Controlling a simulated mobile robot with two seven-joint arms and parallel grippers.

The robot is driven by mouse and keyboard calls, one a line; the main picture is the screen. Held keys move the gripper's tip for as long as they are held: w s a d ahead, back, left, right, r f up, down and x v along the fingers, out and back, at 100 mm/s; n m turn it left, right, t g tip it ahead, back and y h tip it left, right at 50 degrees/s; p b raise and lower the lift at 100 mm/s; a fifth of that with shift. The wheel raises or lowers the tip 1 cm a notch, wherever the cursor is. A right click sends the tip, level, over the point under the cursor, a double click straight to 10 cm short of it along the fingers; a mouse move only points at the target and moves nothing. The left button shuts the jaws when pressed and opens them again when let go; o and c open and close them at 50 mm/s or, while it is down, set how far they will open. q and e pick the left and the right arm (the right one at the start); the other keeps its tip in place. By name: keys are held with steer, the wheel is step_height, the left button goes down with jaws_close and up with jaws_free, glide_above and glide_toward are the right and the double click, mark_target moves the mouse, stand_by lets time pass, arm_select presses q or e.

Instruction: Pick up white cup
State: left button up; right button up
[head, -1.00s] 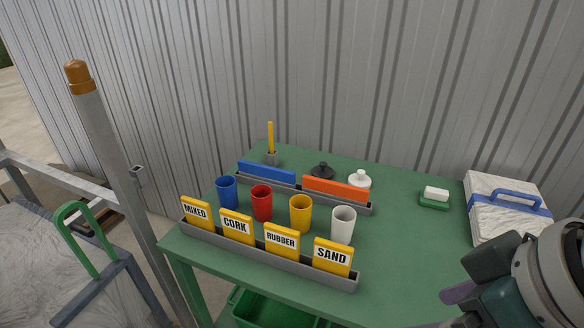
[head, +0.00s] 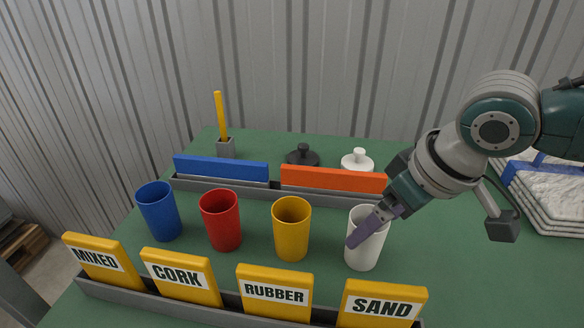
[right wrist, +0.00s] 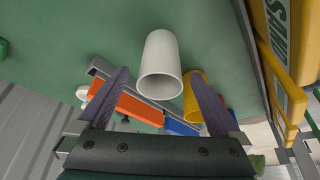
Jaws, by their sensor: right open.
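The white cup (head: 366,250) stands upright on the green table, behind the SAND sign and right of the yellow cup. In the right wrist view the white cup (right wrist: 161,62) lies ahead of the fingertips, between their lines. My right gripper (head: 374,222) reaches in from the right, and one purple finger overlaps the cup's front in the head view. In the right wrist view my right gripper (right wrist: 158,80) is open, its two fingers spread either side of the cup's near end. I cannot tell whether a finger touches the cup. My left gripper is not in view.
A yellow cup (head: 292,230), red cup (head: 221,220) and blue cup (head: 158,212) stand in a row to the left. The SAND sign (head: 381,303) and other signs stand in front. Orange (head: 333,178) and blue (head: 221,168) blocks sit in a rack behind.

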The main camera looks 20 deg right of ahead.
steer(key=b+x, duration=0.1)
steer(key=x, duration=0.4)
steer(key=shift+s+f, duration=0.1)
steer(key=c, duration=1.4)
